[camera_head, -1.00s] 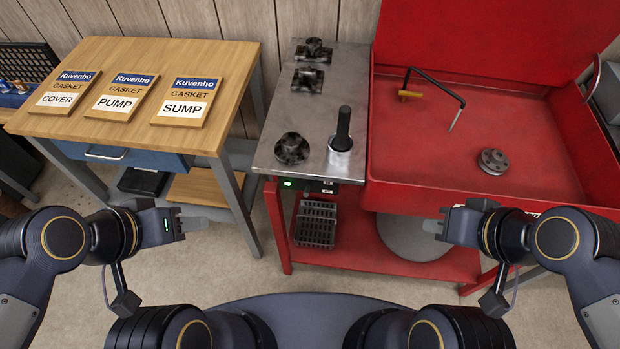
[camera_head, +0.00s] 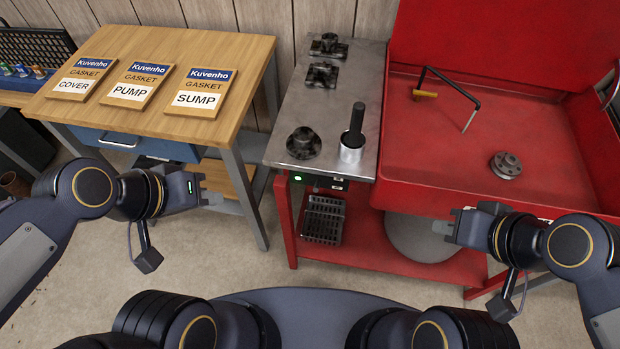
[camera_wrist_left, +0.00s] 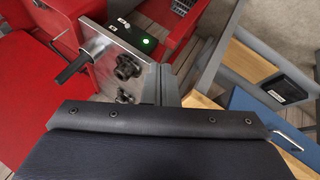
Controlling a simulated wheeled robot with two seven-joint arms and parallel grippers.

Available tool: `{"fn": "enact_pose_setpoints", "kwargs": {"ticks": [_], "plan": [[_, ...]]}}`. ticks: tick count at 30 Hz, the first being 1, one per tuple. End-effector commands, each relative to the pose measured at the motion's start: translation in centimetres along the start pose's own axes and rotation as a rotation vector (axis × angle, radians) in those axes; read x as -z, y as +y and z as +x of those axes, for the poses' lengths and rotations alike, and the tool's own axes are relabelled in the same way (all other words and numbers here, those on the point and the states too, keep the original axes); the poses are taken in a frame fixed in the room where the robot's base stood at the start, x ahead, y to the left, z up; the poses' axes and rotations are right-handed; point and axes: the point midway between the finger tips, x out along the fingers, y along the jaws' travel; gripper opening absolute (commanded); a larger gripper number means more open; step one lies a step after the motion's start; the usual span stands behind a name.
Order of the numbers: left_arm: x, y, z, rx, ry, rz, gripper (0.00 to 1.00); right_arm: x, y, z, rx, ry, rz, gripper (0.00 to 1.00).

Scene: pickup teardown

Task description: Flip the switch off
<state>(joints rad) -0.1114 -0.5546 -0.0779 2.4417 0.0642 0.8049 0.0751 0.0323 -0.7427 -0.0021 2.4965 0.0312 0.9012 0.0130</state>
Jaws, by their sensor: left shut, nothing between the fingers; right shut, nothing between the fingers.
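A small panel with a glowing green light (camera_head: 298,178) and a dark switch box (camera_head: 320,182) sits on the front edge of the metal-topped bench (camera_head: 350,88). The lit panel also shows at the top of the left wrist view (camera_wrist_left: 147,41), with white marks beside the light; the switch's position is too small to tell. My left gripper (camera_head: 214,198) is shut and empty, to the left of the panel and apart from it. My right gripper (camera_head: 442,227) is shut and empty in front of the red sink unit, right of the panel.
A black-handled tool in a metal cup (camera_head: 351,152) and dark round parts (camera_head: 303,143) stand on the bench top. A wooden table (camera_head: 150,46) with gasket boards is at left. A black basket (camera_head: 323,219) sits on the red lower shelf. The floor in front is clear.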

Motion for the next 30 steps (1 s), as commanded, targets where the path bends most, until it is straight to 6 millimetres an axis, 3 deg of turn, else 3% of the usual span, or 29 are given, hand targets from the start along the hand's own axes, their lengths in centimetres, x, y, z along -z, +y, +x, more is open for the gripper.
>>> {"fn": "enact_pose_setpoints", "kwargs": {"ticks": [6,15,21,30], "plan": [[3.0,3.7,5.3,-0.058,-0.099,-0.053,0.00,0.0,0.0,0.1,0.000,0.000,0.000,0.00],[4.5,7.1,12.0,-0.017,-0.146,-0.095,0.00,0.0,0.0,0.1,0.000,0.000,0.000,0.00],[4.7,7.8,13.5,0.001,-0.144,-0.100,0.00,-0.1,0.0,0.1,0.000,0.000,0.000,0.00],[4.7,7.8,13.6,0.001,-0.144,-0.102,0.00,-0.1,0.0,0.1,0.000,0.000,0.000,0.00]]}}
